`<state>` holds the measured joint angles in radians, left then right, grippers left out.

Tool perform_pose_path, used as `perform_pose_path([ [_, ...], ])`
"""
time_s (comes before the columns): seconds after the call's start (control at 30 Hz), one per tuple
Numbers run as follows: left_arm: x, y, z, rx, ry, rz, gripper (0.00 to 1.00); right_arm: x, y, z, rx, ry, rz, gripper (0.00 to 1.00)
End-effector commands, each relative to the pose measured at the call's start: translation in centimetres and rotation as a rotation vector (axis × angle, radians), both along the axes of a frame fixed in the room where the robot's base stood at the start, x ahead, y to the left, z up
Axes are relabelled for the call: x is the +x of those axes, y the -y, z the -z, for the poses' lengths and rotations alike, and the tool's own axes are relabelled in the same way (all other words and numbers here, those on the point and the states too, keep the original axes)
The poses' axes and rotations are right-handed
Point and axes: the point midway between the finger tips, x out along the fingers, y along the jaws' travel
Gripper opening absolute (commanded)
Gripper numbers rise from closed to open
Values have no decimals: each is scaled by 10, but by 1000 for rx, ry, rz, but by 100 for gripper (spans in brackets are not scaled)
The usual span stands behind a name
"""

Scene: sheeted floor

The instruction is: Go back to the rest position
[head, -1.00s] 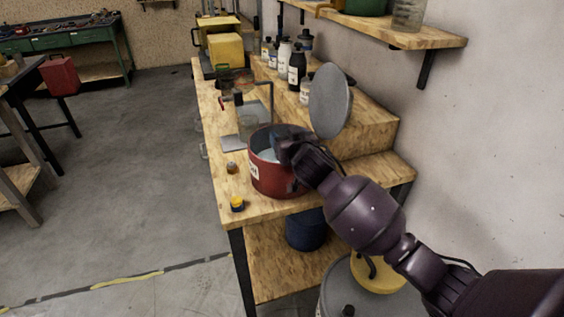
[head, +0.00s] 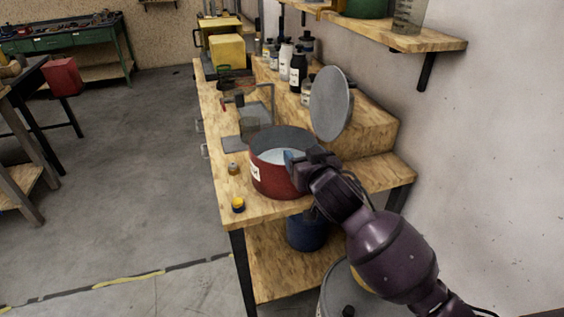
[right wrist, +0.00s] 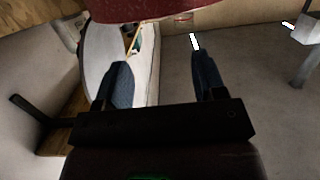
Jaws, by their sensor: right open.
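My right gripper (head: 292,160) is at the right rim of a red pot (head: 272,182) on the wooden workbench (head: 222,190). Its fingers overlap the pot's opening in the head view. In the right wrist view the two dark blue fingers (right wrist: 160,82) are spread apart with nothing between them. The pot's red wall (right wrist: 150,10) fills the top of that view, ahead of the fingertips. The pot is open and holds something pale. My left gripper is not in view.
A round grey lid (head: 331,103) stands upright behind the pot. Bottles (head: 298,70) line the raised step by the wall. A shelf (head: 400,38) juts from the wall. Open floor (head: 120,180) lies to the left.

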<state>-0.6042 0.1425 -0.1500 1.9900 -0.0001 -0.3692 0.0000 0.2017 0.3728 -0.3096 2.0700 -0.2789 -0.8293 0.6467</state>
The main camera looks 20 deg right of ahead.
Motion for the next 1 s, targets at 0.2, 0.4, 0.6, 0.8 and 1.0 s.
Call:
perform_pose_path([
  [0.2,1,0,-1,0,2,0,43,0,0,0,-14,1,-3,64],
  [0.4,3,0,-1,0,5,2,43,1,-8,-6,-120,51,-69,64],
  [0.6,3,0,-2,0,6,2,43,-1,-13,-1,-218,111,-149,64],
  [0.8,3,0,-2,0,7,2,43,-24,-2,45,-248,84,-172,64],
  [1.0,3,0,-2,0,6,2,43,-65,16,108,-236,6,-159,64],
])
